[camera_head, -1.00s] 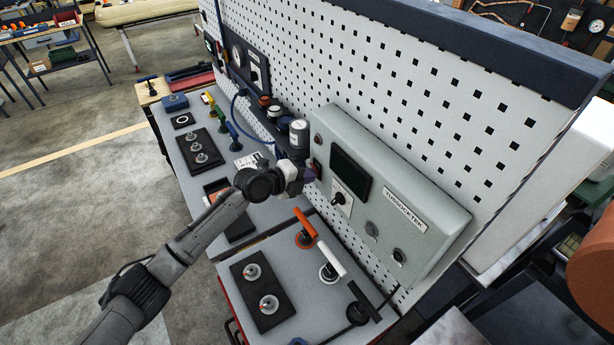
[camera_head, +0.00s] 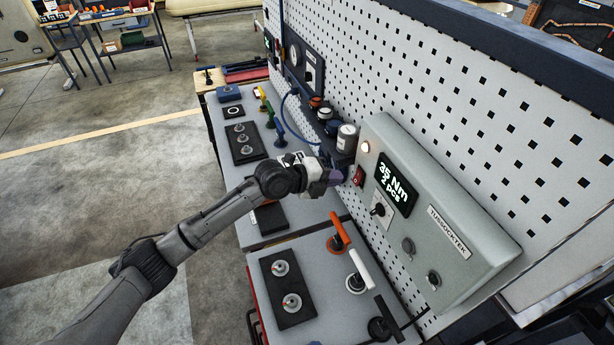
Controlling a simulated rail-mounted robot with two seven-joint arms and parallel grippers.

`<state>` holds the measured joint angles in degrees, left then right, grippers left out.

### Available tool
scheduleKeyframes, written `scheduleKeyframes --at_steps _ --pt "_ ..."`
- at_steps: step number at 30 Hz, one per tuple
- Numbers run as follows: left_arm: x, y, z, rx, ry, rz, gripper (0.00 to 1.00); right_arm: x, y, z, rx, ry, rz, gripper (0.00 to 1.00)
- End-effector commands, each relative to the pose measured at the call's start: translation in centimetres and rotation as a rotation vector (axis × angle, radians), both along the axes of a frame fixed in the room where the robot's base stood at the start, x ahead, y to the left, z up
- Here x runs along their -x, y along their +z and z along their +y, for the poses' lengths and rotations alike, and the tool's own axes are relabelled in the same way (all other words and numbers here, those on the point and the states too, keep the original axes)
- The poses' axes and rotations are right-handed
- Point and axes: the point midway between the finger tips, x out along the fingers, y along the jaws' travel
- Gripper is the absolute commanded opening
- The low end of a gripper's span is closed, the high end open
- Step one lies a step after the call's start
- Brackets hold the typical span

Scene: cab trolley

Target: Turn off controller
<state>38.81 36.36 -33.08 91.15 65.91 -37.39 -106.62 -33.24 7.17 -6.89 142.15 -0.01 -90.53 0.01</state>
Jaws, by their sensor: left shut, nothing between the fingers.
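The controller (camera_head: 470,268) is a grey-green box on the perforated panel. Its display (camera_head: 394,187) is lit and reads "35 Nm 2 pcs". A small round lamp (camera_head: 365,146) at its upper left glows. A red rocker switch (camera_head: 358,176) sits below the lamp on the left side of the face. A black rotary knob (camera_head: 378,209) is below the display. My right gripper is not in view.
A container with a white lid (camera_head: 346,139) stands on a dark shelf just behind my left gripper. Orange (camera_head: 338,230), white and black-handled tools stand on the bench (camera_head: 335,305) below the controller. Black trays with metal parts (camera_head: 287,288) lie nearby.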

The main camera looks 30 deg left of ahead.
Motion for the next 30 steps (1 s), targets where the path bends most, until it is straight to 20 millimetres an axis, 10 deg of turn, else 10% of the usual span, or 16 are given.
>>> scheduleKeyframes --at_steps 12,30 --pt "5.1 2.4 4.1 -0.004 0.001 0.001 0.0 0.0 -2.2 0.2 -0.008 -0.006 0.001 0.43" --pt "6.2 3.1 4.9 -0.001 0.0 0.003 0.0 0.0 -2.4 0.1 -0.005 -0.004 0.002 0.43"
